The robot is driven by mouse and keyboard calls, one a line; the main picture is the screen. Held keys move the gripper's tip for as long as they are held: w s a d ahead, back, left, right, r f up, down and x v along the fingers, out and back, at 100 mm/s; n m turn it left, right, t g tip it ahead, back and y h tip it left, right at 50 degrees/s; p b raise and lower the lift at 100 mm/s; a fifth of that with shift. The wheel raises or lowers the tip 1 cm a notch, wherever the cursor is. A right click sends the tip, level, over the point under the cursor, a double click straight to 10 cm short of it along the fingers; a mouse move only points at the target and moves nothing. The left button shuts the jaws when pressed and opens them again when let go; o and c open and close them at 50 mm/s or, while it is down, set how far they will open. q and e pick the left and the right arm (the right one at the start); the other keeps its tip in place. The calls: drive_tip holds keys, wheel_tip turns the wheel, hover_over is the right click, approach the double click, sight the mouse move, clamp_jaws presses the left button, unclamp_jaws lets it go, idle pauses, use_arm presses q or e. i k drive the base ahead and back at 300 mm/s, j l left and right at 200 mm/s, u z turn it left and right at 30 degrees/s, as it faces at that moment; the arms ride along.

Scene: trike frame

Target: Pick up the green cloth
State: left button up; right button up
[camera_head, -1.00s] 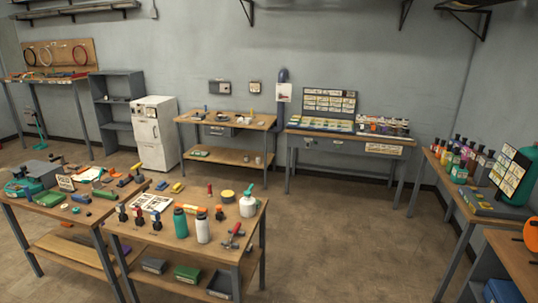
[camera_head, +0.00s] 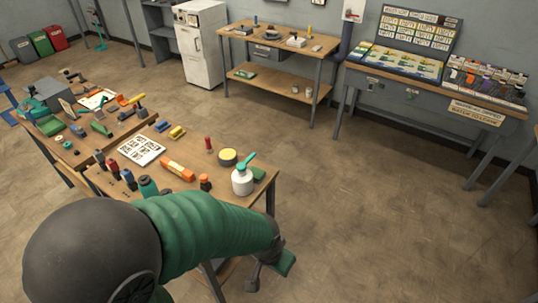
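A small flat green piece (camera_head: 259,174), which may be the green cloth, lies at the right edge of the near workbench (camera_head: 225,192), beside a white squeeze bottle (camera_head: 242,181). My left arm comes in from the lower left, across the front of this bench. My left gripper (camera_head: 268,275) hangs low past the bench's right side, below and apart from the green piece. A green part shows at its tip; I cannot tell whether it is a finger or something held. Its opening is unclear. My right gripper is not in view.
The near bench also holds a printed sheet (camera_head: 142,151), an orange tool (camera_head: 177,170), a yellow-topped tin (camera_head: 228,158) and several bottles. A back bench (camera_head: 275,47) and a parts bench (camera_head: 430,89) stand behind. The floor to the right (camera_head: 380,220) is clear.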

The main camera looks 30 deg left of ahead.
sight(259, 174)
drive_tip(key=i+u, duration=0.45)
drive_tip(key=i+l+u, duration=0.15)
drive_tip(key=u, duration=0.25)
drive_tip(key=i+l+u, duration=0.25)
drive_tip(key=i+u, duration=0.2)
drive_tip(key=i+l+u, duration=0.2)
drive_tip(key=l+u, duration=0.25)
drive_tip(key=i+l+u, duration=0.1)
drive_tip(key=u, duration=0.35)
drive_tip(key=i+l+u, duration=0.2)
drive_tip(key=u, duration=0.2)
drive_tip(key=i+l+u, duration=0.1)
drive_tip(key=l+u, duration=0.15)
drive_tip(key=u, duration=0.2)
drive_tip(key=i+l+u, duration=0.1)
drive_tip(key=l+u, duration=0.15)
drive_tip(key=u, duration=0.2)
